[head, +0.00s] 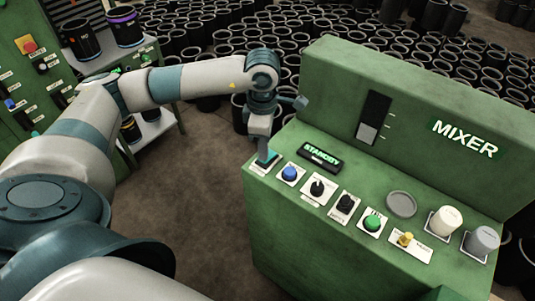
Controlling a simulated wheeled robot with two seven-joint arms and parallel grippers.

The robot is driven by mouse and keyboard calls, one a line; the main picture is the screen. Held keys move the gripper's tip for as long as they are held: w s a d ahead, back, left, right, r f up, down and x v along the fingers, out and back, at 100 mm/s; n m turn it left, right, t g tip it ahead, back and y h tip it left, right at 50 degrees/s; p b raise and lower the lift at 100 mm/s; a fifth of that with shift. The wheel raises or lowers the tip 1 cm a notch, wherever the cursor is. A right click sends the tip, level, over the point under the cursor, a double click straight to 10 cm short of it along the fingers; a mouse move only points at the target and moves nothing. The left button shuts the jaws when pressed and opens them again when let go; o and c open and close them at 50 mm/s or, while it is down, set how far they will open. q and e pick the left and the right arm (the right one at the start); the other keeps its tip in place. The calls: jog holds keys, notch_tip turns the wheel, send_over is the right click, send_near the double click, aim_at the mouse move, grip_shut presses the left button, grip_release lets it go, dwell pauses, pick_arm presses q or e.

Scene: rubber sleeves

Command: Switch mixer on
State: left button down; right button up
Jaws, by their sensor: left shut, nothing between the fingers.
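The mixer (445,88) is a green cabinet with a white MIXER label, on the right of the head view. Its display (320,157) reads STANDBY in green. A row of controls runs along its sloping top: a blue knob (289,173), a black rotary knob (317,187), another black control (345,203), a green button (373,221) and a small yellow knob (405,239). My right gripper is out of view.
A grey disc (401,204), a white-lidded jar (446,220) and a grey jar (483,240) sit right on the mixer top. A green control panel (35,70) and a shelf with dark cans (82,40) stand left. Many black sleeves (215,45) cover the floor behind.

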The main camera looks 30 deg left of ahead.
pick_arm(q)
jog(key=shift+f+b, duration=0.35)
jog(key=shift+f, duration=0.05)
jog(key=shift+r, duration=0.15)
jog(key=shift+r+p, duration=0.3)
jog(key=shift+r, duration=0.2)
jog(key=shift+r+p, duration=1)
jog(key=shift+r, duration=1.85)
jog(key=shift+s, duration=0.1)
